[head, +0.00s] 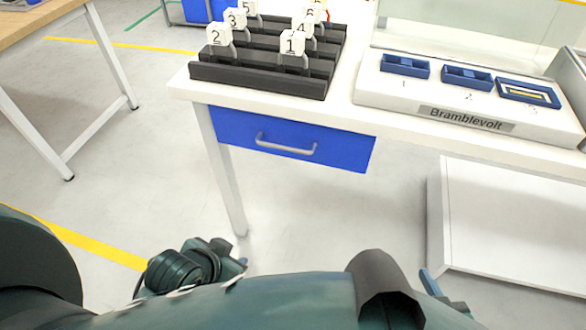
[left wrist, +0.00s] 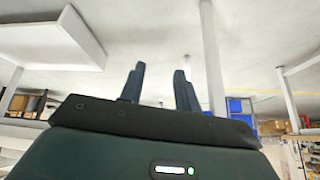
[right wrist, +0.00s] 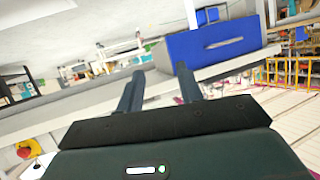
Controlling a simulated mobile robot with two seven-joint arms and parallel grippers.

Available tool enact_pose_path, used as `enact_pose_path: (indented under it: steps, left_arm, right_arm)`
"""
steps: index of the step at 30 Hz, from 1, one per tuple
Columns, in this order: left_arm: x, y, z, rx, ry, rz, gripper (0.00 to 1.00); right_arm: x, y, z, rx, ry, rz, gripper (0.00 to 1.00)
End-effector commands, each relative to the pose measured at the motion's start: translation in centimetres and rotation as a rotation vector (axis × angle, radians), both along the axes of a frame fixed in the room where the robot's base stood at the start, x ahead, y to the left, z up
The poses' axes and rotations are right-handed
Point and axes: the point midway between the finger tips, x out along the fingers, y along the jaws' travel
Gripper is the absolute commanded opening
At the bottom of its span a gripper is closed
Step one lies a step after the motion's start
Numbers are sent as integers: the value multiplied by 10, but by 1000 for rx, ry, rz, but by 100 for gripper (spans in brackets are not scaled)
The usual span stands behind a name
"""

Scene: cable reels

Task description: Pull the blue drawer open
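The blue drawer (head: 235,130) is under the front edge of the white table and looks shut. Its grey bar handle (head: 286,146) runs across the middle of the front. In the right wrist view the blue drawer (right wrist: 190,50) and its handle (right wrist: 224,43) show beyond the fingertips, upside down. My left gripper (head: 236,260) is low, below and in front of the drawer; its fingers are apart and empty in the left wrist view (left wrist: 160,78). My right gripper (right wrist: 162,80) has its fingers apart with nothing between them. In the head view it is mostly hidden behind my arm.
A black rack (head: 262,82) with numbered white tags stands on the table above the drawer. A white panel (head: 400,98) with blue trays is right of it. A table leg (head: 225,180) and white cabinet (head: 500,225) flank free floor. A workbench (head: 40,20) stands left.

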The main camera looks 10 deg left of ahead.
Motion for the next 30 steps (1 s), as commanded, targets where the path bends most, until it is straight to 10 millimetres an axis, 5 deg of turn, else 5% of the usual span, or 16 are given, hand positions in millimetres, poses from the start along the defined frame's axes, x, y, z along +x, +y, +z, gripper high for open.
enact_pose_path:
  steps: [1,7,18,24,30]
  left_arm:
    - [2,5,-14,27,-1,-13,32]
    - [33,30,-22,216,-115,-158,32]
    - [130,37,41,710,-708,-711,32]
    - [146,28,65,900,-952,-970,32]
    - [150,24,69,946,-1017,-1038,32]
  right_arm:
    - [-1,0,-13,6,-16,0,36]
    - [-3,-1,-17,33,-79,-1,36]
    - [-3,-1,-9,42,-101,-2,36]
    - [-3,-1,-10,42,-100,-2,36]
    - [-3,0,-10,42,-100,-2,36]
